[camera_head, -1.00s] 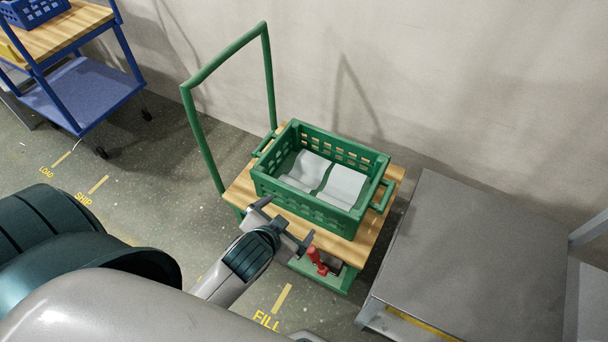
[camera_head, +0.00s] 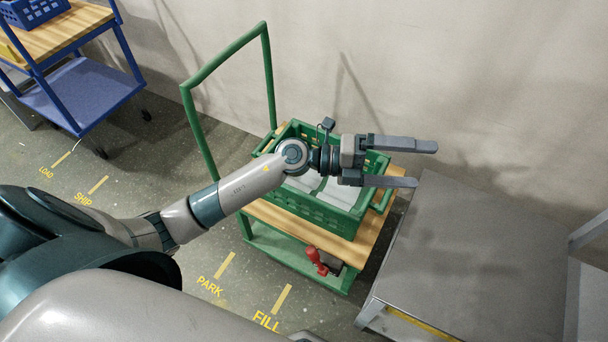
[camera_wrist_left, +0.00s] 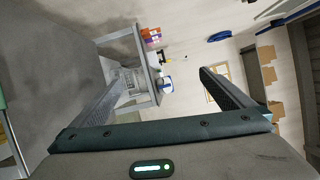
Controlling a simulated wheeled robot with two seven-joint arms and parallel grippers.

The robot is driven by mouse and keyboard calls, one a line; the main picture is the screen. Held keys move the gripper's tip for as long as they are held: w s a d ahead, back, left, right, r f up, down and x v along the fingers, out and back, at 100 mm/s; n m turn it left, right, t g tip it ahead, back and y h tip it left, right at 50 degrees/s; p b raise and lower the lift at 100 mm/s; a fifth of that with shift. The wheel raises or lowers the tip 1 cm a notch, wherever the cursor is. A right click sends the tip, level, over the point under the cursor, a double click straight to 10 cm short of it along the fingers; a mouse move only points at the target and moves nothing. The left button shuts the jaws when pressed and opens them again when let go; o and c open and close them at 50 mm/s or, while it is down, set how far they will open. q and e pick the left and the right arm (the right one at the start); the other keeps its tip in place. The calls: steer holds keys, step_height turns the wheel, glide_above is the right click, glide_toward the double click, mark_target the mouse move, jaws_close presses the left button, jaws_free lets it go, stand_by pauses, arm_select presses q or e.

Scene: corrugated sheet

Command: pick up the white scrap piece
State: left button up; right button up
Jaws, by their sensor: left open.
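White sheet pieces (camera_head: 338,193) lie in the green crate (camera_head: 302,208) on the cart. They look like two pieces side by side, and my left arm hides part of them. I cannot tell which one is the scrap piece. My left gripper (camera_head: 426,165) is above the crate's right side, with its fingers pointing right past the rim. It is open and empty. In the left wrist view its two fingers (camera_wrist_left: 165,80) are spread with nothing between them. My right gripper is not in view.
The crate stands on a green cart's wooden top (camera_head: 345,248) with a tall green handle (camera_head: 195,135). A grey table (camera_head: 480,260) is to the right. A red tool (camera_head: 317,262) is on the cart's lower part. A blue cart (camera_head: 85,90) stands far left.

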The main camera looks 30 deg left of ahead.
arm_select(q)
steer(key=w+a+f+m+g+y, duration=0.2)
steer(key=a+f+m+g+y, duration=0.3)
steer(key=a+f+y, duration=0.65)
steer(key=w+a+f+y, duration=0.1)
steer(key=a+y, duration=0.1)
steer(key=a, duration=0.7)
steer(key=w+a+f+n+g+y, duration=0.1)
steer(key=a+y, duration=0.2)
steer(key=a, duration=0.6)
steer(key=shift+a+f+g+y, duration=0.3)
steer(key=shift+f+y, duration=0.05)
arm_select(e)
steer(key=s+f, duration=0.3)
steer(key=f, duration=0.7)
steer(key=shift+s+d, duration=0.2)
